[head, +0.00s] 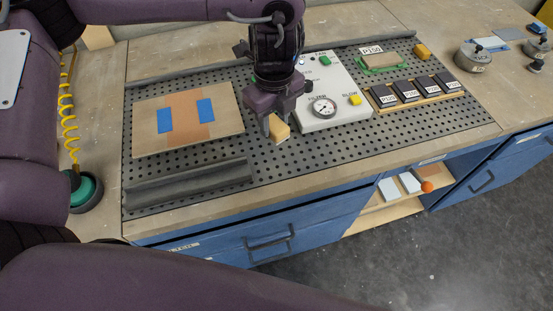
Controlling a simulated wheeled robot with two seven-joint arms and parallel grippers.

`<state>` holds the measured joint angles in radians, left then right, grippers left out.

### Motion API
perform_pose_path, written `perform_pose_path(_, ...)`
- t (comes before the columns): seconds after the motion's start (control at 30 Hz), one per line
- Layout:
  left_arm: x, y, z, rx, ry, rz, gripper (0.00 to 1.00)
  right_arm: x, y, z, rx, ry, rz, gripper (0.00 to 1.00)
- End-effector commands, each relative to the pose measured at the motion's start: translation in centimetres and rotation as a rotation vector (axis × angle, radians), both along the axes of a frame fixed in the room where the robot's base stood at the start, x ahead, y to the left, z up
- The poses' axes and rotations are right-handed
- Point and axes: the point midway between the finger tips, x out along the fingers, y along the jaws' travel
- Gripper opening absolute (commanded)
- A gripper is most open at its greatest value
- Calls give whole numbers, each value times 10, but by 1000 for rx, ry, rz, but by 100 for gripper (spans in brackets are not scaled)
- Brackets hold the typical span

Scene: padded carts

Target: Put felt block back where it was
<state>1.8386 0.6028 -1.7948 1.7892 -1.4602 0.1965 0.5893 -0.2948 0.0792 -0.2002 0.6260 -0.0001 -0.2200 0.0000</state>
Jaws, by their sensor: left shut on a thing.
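My left gripper (270,127) points down over the perforated dark bench top (215,168), between the wooden board and the white control box. It is shut on a small pale and yellow block (280,133), which looks like the felt block. Part of the block is hidden by the fingers. I cannot tell whether it touches the bench top or hangs just above it. My right gripper is not in view.
A board with blue patches (227,107) lies left, a grey rail (190,185) in front of it. The control box (338,110) stands close right. Beyond are a rack of dark P-labelled blocks (433,98), a green-edged holder (382,70) and a yellow block (422,51).

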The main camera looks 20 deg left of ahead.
Motion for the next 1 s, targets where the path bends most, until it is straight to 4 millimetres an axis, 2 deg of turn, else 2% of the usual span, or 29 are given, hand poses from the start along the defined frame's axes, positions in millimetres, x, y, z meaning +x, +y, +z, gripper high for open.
perform_pose_path(0.03,-2,0,-18,-2,7,1,14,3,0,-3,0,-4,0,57)
perform_pose_path(0.1,-1,0,-37,-2,6,2,14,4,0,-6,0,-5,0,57)
perform_pose_path(0.3,0,1,-76,2,1,0,14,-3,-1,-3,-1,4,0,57)
perform_pose_path(0.53,0,0,-98,1,0,0,14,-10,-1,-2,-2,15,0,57)
perform_pose_path(0.77,0,0,-130,1,-1,0,14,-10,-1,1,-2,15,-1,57)
perform_pose_path(1.0,1,0,-135,0,-2,0,14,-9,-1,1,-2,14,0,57)
